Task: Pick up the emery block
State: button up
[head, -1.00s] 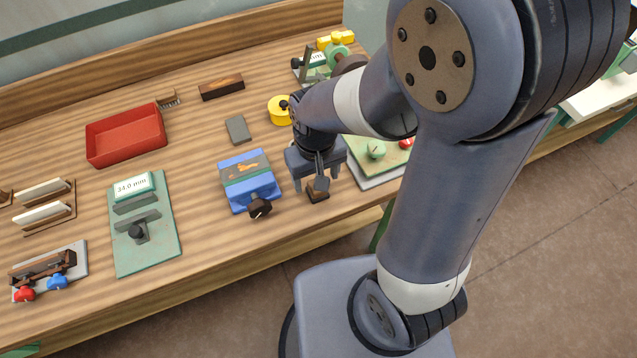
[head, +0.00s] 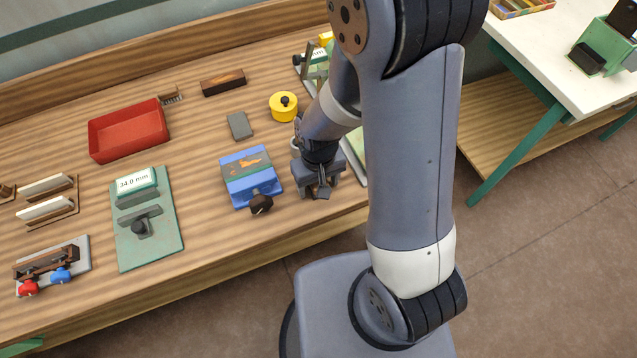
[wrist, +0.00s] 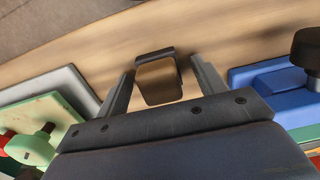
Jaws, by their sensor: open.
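A small block with a tan face and a dark end, which I take for the emery block (wrist: 158,82), stands on the bench near its front edge. In the wrist view it lies between the two fingers of my open gripper (wrist: 160,68), with a visible gap on each side. In the head view my gripper (head: 318,188) is low over the bench and hides most of the block. I cannot tell how far down the fingers reach beside it.
A blue fixture with a dark knob (head: 250,180) stands close left of my gripper. A grey flat block (head: 239,125) and a yellow round container (head: 283,107) lie behind. A green board (wrist: 50,125) on a grey plate is on the other side. A red tray (head: 128,130) is farther left.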

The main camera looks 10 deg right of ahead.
jog(key=c, duration=1.1)
jog(key=shift+r, duration=0.15)
jog(key=shift+c, duration=0.2)
notch_tip(320, 180, up, 10)
jog(key=shift+f, duration=0.1)
jog(key=o, duration=0.4)
jog(key=shift+c, duration=1.2)
